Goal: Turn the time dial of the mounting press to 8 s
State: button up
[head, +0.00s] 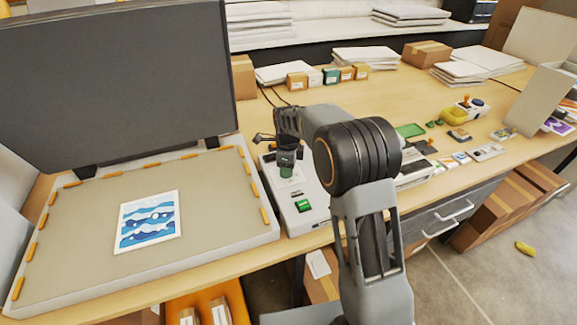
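The mounting press (30,290) stands at the left with its dark lid (120,80) raised. Its light control box (312,217) is on the right side of the bed, with a green switch (303,206) near the front. My gripper (286,158) points down over the rear part of this box, around or just above a small dark green knob-like part. I cannot tell whether the fingers touch it. The time dial and its scale marks are too small and too covered by my gripper to read. The finger gap is not clear.
A picture with blue waves (147,222) lies on the press bed, which has orange clips along its edges. My arm covers the bench right of the control box. Small boxes (330,76) and paper stacks stand behind; small tools and a yellow tape dispenser (453,117) lie at right.

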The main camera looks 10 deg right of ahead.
notch_tip(320, 180, up, 14)
jog(key=shift+b, duration=0.3)
jog(key=shift+f, duration=0.1)
dwell(0.4)
jog(key=s+d+f+n+t, duration=0.2)
jog(key=s+d+n, duration=0.1)
jog(key=s+n, duration=0.8)
jog(key=s+d+f+n+t, duration=0.2)
jog(key=s+d+n, duration=0.1)
jog(key=s+n, duration=0.7)
jog(key=shift+s+f+n, duration=0.15)
jog(key=shift+s+n, duration=0.25)
jog(key=shift+s, duration=1.6)
